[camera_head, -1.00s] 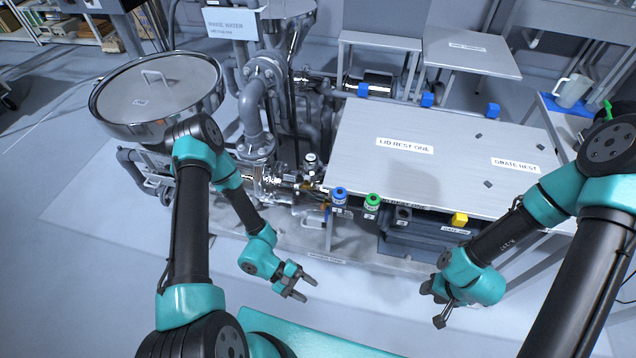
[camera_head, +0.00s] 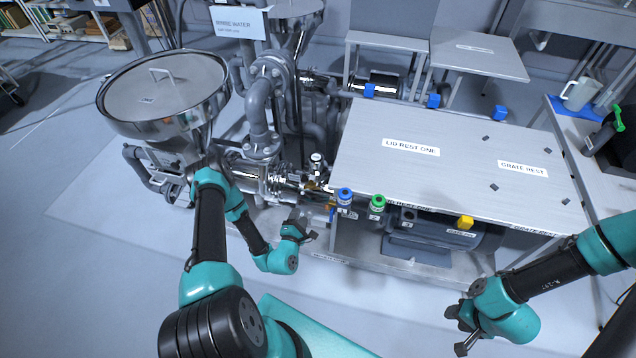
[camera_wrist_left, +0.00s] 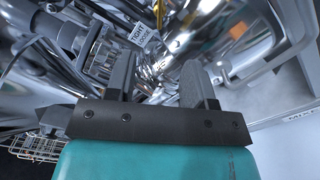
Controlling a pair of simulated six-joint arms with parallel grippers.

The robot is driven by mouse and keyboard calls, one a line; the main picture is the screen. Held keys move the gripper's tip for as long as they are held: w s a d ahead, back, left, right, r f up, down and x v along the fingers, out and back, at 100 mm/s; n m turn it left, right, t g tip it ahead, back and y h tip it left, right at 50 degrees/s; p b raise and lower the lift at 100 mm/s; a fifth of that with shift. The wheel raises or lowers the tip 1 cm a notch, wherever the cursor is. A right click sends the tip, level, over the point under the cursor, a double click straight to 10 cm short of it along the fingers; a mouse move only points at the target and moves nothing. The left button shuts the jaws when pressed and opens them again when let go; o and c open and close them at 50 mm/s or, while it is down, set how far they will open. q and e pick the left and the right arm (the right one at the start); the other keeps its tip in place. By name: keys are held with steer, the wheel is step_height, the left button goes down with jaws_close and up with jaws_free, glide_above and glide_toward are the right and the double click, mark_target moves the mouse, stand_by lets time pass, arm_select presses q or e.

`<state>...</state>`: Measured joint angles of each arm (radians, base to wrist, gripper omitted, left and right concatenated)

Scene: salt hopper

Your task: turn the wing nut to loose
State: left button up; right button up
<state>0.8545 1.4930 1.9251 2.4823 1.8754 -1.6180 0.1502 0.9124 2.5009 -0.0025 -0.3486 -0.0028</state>
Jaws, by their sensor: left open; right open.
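In the left wrist view a small tag (camera_wrist_left: 143,34) reading TIGHT and LOOSE hangs among shiny metal pipes and fittings. I cannot pick out the wing nut itself with certainty; the metal parts overlap and reflect each other. My left gripper (camera_wrist_left: 158,78) is open and empty, its two fingers pointing toward the fittings just below the tag. In the head view my left gripper (camera_head: 302,228) is in front of the pipework, left of the bench. My right gripper (camera_head: 460,328) is open and empty, low at the right, in front of the bench.
A lidded steel hopper (camera_head: 165,90) stands at the left over grey pipework (camera_head: 262,110). A steel bench (camera_head: 440,160) carries LID REST ONE and GRATE REST labels. Blue (camera_head: 344,197) and green (camera_head: 377,203) capped parts sit at its front edge. Open floor lies in front.

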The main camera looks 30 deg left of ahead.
mark_target(311, 181)
stand_by(0.3)
arm_select(q)
steer(key=x, duration=1.7)
steer(key=shift+w, duration=0.2)
jaws_close()
